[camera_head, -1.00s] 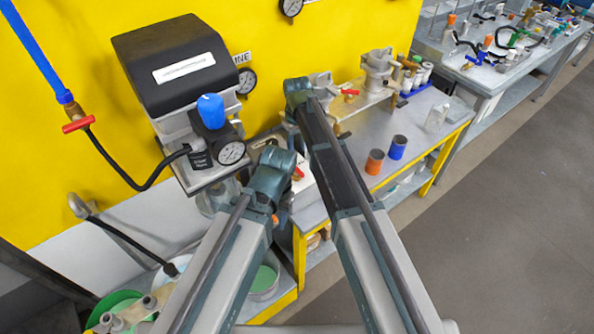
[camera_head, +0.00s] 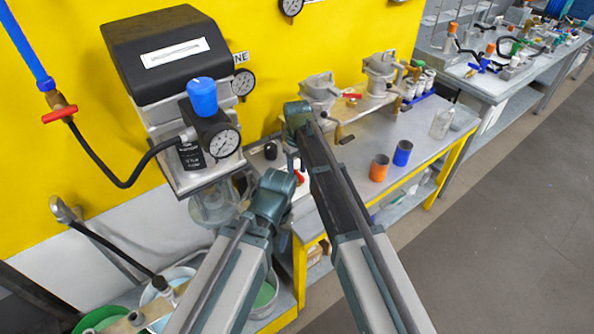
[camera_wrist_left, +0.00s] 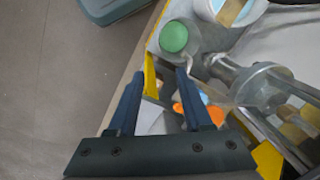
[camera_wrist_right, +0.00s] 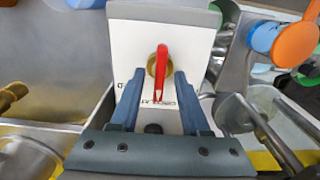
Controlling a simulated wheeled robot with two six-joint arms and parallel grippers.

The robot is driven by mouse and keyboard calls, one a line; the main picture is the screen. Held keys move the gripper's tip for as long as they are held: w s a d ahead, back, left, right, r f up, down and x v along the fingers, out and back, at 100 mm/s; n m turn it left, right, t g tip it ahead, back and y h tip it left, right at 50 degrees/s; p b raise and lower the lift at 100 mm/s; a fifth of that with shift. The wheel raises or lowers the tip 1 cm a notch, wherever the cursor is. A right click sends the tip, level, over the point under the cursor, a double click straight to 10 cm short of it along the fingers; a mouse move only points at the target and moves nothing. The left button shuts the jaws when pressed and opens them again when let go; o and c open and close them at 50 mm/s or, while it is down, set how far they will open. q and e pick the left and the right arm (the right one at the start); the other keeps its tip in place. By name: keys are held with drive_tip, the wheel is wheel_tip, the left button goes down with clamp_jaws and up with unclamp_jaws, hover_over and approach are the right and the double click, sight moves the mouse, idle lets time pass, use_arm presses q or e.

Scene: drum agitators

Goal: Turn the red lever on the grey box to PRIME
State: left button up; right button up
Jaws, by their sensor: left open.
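The grey box shows in the right wrist view with a white face plate (camera_wrist_right: 180,40) and partly hidden printed labels. Its red lever (camera_wrist_right: 161,68) hangs from a brass hub and points down in the picture, towards a label. My right gripper (camera_wrist_right: 157,80) is open, with one finger on each side of the lever's lower part and visible gaps to it. In the head view the red lever (camera_head: 299,178) is a small red spot between my arms; most of the box is hidden. My left gripper (camera_wrist_left: 163,70) is open and empty above the bench's yellow edge.
A black-topped unit (camera_head: 165,55) with a blue knob (camera_head: 202,97) stands left of my arms. An orange cup (camera_head: 379,167) and a blue cup (camera_head: 402,153) stand on the bench to the right.

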clamp_jaws()
idle(0.3)
drive_tip(key=n, duration=0.4)
drive_tip(key=shift+n, duration=2.5)
drive_tip(key=shift+o, duration=0.2)
unclamp_jaws()
